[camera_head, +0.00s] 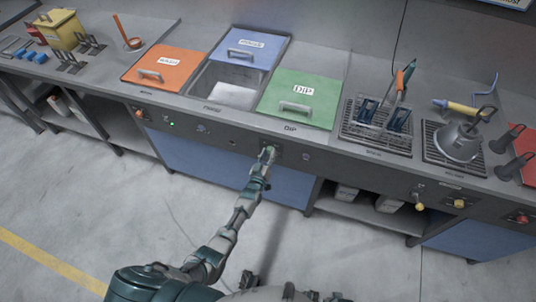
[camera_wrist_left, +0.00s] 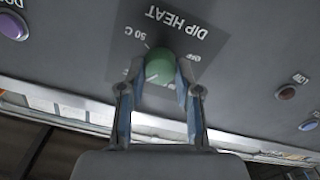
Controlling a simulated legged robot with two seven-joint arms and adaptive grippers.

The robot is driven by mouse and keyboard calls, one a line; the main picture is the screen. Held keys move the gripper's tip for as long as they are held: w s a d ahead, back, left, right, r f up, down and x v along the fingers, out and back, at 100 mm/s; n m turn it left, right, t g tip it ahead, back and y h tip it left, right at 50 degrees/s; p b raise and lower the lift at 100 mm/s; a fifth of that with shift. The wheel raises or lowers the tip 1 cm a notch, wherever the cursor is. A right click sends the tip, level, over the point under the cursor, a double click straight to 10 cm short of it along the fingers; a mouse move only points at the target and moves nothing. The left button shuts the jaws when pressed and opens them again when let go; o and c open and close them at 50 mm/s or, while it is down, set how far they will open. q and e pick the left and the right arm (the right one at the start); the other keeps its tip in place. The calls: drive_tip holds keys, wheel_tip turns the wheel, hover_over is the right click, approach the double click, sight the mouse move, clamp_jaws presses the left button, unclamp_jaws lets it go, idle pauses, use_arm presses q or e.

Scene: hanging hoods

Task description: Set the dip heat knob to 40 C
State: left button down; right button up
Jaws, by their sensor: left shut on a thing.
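The dip heat knob (camera_wrist_left: 160,66) is round and green, on a dark plate (camera_wrist_left: 185,30) marked "DIP HEAT", "50 C" and "OFF". The plate appears upside down in the left wrist view. My left gripper (camera_wrist_left: 156,88) has a finger on each side of the knob and is shut on it. In the head view my left gripper (camera_head: 268,153) reaches the front panel below the green DIP lid (camera_head: 303,110) and hides the knob there. I cannot read the knob's setting. My right gripper is not clearly in view.
A purple button (camera_wrist_left: 12,25) and a brown button (camera_wrist_left: 287,93) sit on the panel on either side of the knob. An orange lid (camera_head: 165,75) and a blue lid (camera_head: 262,51) lie on the counter. The floor (camera_head: 110,190) is clear.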

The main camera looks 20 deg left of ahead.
use_arm(q)
drive_tip(key=shift+s+d+f, duration=0.15)
drive_tip(key=shift+s+f, duration=0.05)
drive_tip(key=shift+f, duration=0.35)
drive_tip(key=c, duration=0.8)
unclamp_jaws()
drive_tip(key=shift+w+r, duration=0.15)
drive_tip(key=shift+w, duration=0.05)
drive_tip(key=shift+r, duration=0.1)
drive_tip(key=shift+s, duration=0.15)
drive_tip(key=s, duration=1.1)
drive_tip(key=shift+s+a, duration=0.25)
drive_tip(key=shift+s, duration=0.1)
